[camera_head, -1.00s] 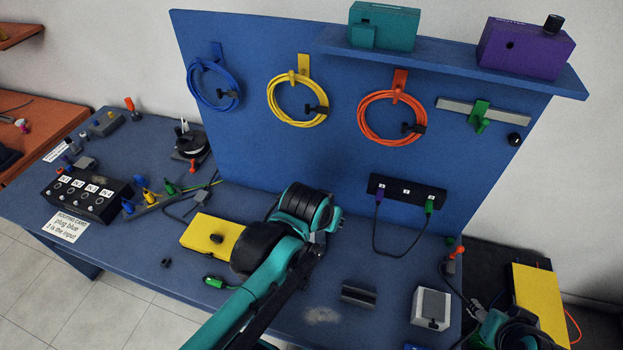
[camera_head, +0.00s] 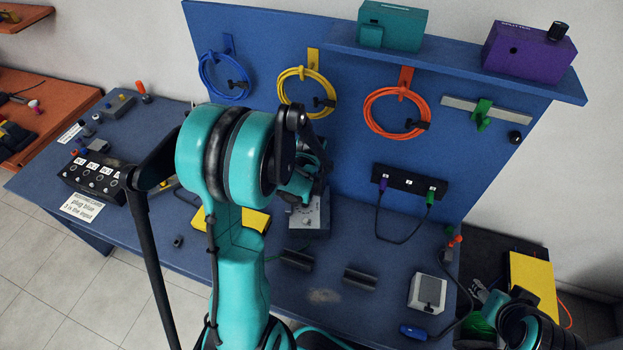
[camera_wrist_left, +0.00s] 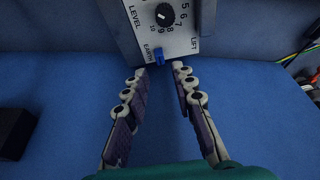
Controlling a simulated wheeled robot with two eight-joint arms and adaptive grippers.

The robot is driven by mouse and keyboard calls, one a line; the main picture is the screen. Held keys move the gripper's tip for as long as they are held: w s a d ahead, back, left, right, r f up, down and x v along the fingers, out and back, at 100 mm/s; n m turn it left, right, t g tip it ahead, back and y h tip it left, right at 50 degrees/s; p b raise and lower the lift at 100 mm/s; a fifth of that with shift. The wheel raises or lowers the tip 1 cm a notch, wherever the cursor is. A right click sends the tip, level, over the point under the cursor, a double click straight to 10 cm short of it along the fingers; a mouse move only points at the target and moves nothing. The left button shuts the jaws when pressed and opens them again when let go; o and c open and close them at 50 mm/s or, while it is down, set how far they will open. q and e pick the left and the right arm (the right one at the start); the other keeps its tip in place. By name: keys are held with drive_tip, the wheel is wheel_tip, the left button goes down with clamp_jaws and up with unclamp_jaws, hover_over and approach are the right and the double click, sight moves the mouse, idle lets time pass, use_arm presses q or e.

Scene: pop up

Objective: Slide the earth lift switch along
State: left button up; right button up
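The earth lift switch is a small blue slider (camera_wrist_left: 160,57) on the pale panel of a grey box (camera_wrist_left: 127,30), between the printed words EARTH and LIFT. It sits nearer the EARTH side. My left gripper (camera_wrist_left: 160,72) is open, its two purple-padded fingers apart, with the tips just short of the panel edge and the slider between and slightly beyond them. No contact shows. In the head view the grey box (camera_head: 309,216) stands on the bench, partly covered by my left arm; the switch is hidden there.
A black dial (camera_wrist_left: 165,15) sits above the switch. A yellow box (camera_head: 255,220) lies left of the grey box, and two dark blocks (camera_head: 297,259) lie in front. A white box (camera_head: 427,293) stands right. The blue back panel (camera_head: 350,150) rises behind.

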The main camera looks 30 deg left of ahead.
use_arm(q)
drive_tip(key=b+x, duration=0.4)
drive_tip(key=x, duration=0.3)
drive_tip(key=shift+f+b, duration=0.3)
drive_tip(key=shift+b, duration=0.1)
drive_tip(key=shift+r+p, duration=0.3)
drive_tip(key=shift+r, duration=0.05)
clamp_jaws()
drive_tip(key=shift+s+a, duration=0.4)
drive_tip(key=shift+a, duration=0.2)
drive_tip(key=shift+s+a, duration=0.35)
drive_tip(key=shift+a, duration=0.3)
drive_tip(key=shift+o, duration=1.1)
unclamp_jaws()
drive_tip(key=shift+r, duration=0.1)
